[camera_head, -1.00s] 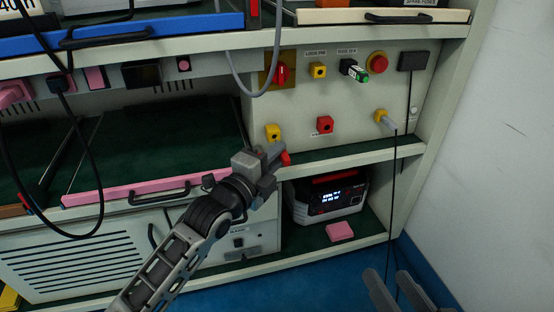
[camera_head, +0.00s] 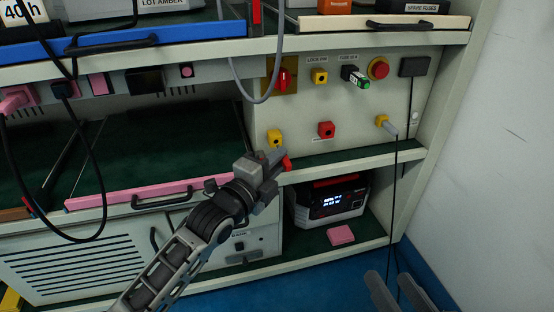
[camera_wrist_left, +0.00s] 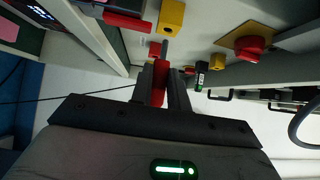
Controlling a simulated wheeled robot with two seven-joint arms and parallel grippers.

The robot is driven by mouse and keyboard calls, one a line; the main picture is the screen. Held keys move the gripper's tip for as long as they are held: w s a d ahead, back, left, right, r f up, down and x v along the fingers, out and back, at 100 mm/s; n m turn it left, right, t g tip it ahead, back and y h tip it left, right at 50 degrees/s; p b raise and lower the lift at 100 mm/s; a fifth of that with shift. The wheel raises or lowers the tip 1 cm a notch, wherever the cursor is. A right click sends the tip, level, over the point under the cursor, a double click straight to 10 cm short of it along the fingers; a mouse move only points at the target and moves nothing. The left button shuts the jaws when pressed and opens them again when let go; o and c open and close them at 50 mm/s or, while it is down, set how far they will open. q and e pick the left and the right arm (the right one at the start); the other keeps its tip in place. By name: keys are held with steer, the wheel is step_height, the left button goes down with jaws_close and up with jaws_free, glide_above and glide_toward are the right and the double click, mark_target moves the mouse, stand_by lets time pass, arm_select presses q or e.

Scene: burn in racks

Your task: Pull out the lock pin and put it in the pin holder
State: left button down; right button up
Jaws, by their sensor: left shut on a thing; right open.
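My left gripper (camera_head: 278,163) is shut on the red lock pin (camera_head: 287,164), in front of the panel's lower left. In the left wrist view the red pin (camera_wrist_left: 158,84) sits between the fingers, its grey tip pointing out past them. A yellow block (camera_head: 275,138) is just above the gripper; it shows near the pin tip in the left wrist view (camera_wrist_left: 171,18). Another yellow block (camera_head: 319,76) sits under a "LOCK PIN" label. A red block (camera_head: 325,130) has a label too small to read. I cannot tell which block is the holder. My right gripper (camera_head: 383,290) is open and empty, low at right.
The panel carries a red rotary switch (camera_head: 283,78), a fuse plug with a green end (camera_head: 356,77), a red button (camera_head: 378,68) and a corded grey plug (camera_head: 390,127). A power unit (camera_head: 328,202) and pink block (camera_head: 340,234) are on the shelf below.

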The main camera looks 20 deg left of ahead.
arm_select(q)
steer(key=shift+p, duration=0.35)
stand_by(0.4)
stand_by(0.3)
steer(key=shift+p, duration=0.3)
steer(key=shift+w+a, duration=0.55)
steer(key=shift+w, duration=0.25)
steer(key=shift+w+a, duration=0.5)
steer(key=shift+w, duration=0.3)
stand_by(0.8)
steer(key=c, duration=1.3)
jaws_free()
